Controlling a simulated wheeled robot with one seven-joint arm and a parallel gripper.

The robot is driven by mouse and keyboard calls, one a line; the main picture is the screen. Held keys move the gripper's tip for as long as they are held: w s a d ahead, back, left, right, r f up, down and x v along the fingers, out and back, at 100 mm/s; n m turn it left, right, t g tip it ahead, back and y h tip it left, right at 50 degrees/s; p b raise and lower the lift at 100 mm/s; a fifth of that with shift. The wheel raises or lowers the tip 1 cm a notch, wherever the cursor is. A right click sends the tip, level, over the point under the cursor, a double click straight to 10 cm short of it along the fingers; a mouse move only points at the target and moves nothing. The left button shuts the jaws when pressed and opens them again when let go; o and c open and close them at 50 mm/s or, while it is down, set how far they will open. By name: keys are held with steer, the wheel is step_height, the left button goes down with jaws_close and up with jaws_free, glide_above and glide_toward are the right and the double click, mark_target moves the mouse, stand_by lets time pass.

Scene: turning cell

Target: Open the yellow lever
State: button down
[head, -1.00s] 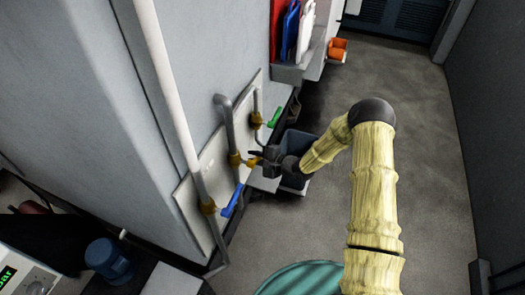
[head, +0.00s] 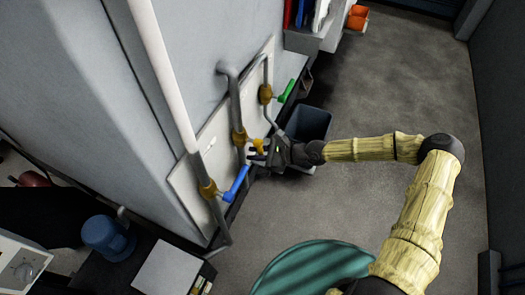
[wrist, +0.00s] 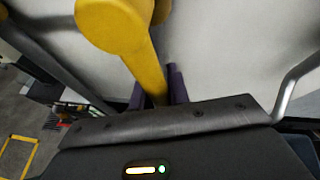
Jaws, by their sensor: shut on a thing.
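The yellow lever (head: 258,144) is on the middle pipe of the wall panel, beside a brass-coloured valve body (head: 239,138). In the wrist view the yellow lever (wrist: 146,62) runs from its round hub at the top down between my two fingers. My gripper (head: 257,155) reaches in from the right and is shut on the lever. In the wrist view my gripper's fingers (wrist: 160,88) show on both sides of the lever; the lever's end is hidden behind the gripper body.
A blue lever (head: 236,183) sits on the nearer pipe and a green lever (head: 287,91) on the farther one. A dark bin (head: 309,123) stands just behind my gripper. A round teal thing (head: 300,265) is on the floor in front. Floor to the right is open.

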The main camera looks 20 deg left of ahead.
steer(key=shift+s+f+m+b, duration=0.1)
steer(key=shift+s+m+b, duration=0.15)
steer(key=shift+m+b, duration=0.05)
steer(key=shift+s, duration=0.15)
steer(key=c, duration=1.3)
jaws_free()
steer(key=shift+c, duration=0.2)
steer(key=shift+d+r, duration=0.2)
steer(key=shift+d, duration=0.3)
steer(key=b+v, duration=0.2)
steer(key=v, duration=1.4)
steer(key=shift+w+b, duration=0.3)
steer(key=shift+b, duration=0.05)
steer(key=shift+d+r, duration=0.1)
